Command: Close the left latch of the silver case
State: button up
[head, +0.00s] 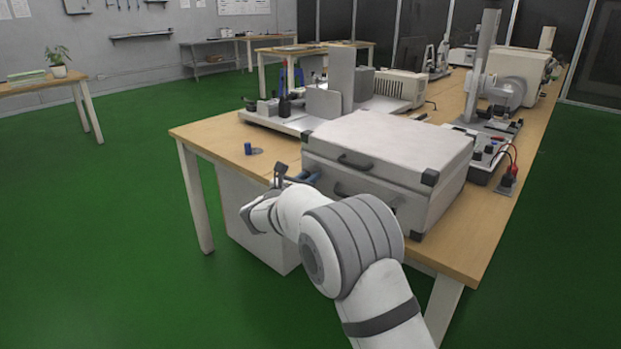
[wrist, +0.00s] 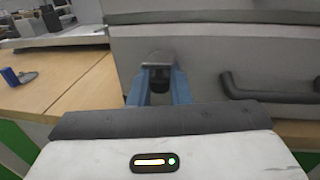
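The silver case (head: 395,147) lies on the wooden table with its lid down, its handle side facing my arm. In the wrist view, its front (wrist: 225,60) fills the upper right. The left latch (wrist: 158,62) shows there as a small grey plate with a dark part below, left of the black handle (wrist: 270,92). My gripper (wrist: 159,80) has its two blue fingers apart, one at each side of the latch; whether they touch it I cannot tell. In the head view, my gripper (head: 306,178) is at the case's left front, and the latch is hidden or too small to make out.
Equipment on a white base (head: 290,121) stands behind the case. A red-and-black cable device (head: 508,178) is at the right edge.

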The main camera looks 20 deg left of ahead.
grip_shut()
jog(key=shift+r, duration=0.1)
